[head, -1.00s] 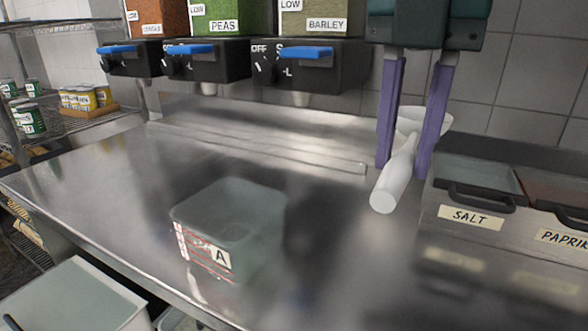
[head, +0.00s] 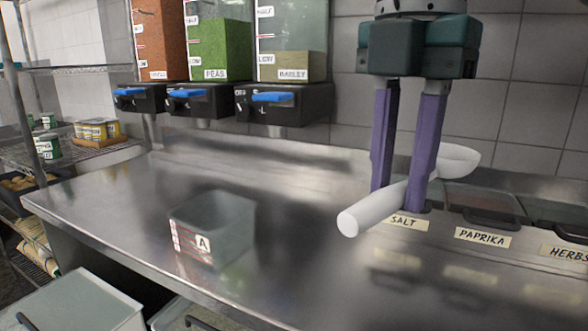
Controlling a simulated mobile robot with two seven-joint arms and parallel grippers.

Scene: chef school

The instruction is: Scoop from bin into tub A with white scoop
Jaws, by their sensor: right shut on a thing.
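The white scoop (head: 372,209) is held in my right gripper (head: 398,198), whose two purple fingers are shut on its handle. The scoop lies about level above the counter, its handle end toward the lower left and its bowl (head: 458,158) toward the upper right, beside the fingers. Tub A (head: 203,244), a clear square tub with an "A" label and red marks, stands on the counter left of the gripper and looks empty. Which bin the task means cannot be told. My left gripper is not in view.
Lidded bins labelled salt (head: 404,223), paprika (head: 482,237) and herbs (head: 565,252) line the right. Dispensers of peas (head: 207,50) and barley (head: 292,66) hang at the back. A pale lidded bin (head: 75,300) stands below the counter's front edge. The steel counter (head: 110,190) is mostly clear.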

